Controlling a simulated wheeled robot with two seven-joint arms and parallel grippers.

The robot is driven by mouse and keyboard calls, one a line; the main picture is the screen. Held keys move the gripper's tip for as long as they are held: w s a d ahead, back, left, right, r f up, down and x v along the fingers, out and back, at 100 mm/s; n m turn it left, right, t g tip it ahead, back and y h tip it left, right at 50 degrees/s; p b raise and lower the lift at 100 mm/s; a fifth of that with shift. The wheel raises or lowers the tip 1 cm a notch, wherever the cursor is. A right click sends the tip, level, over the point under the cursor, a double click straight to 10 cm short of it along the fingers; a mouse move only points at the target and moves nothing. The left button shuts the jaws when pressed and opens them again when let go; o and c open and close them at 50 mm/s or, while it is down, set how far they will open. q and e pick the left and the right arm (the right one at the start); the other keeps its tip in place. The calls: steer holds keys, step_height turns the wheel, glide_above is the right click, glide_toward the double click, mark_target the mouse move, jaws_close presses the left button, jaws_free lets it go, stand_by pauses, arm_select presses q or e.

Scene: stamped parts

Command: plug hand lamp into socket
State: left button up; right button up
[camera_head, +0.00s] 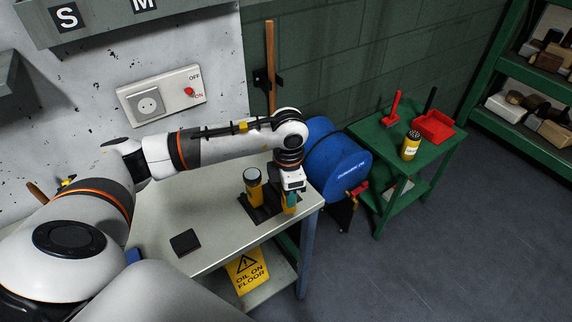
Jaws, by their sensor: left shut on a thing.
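A yellow lamp-like thing (254,190) with a pale round top stands upright on a dark base on the table. My left gripper (290,199) points down at the table's right end, just right of it. It is shut on a yellow and teal thing (291,208), mostly hidden by the fingers. I cannot tell whether this is part of the hand lamp. My right gripper is out of view.
The pale table (215,215) has a black block (185,243) near its front.

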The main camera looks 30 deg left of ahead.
arm_select(q)
steer(key=s+d+f+m, duration=0.4)
steer(key=s+m, duration=0.2)
steer(key=m, duration=0.8)
steer(key=s+d+f+m, duration=0.4)
steer(key=s+m, duration=0.2)
steer(key=m, duration=0.7)
steer(key=shift+s+m, duration=0.4)
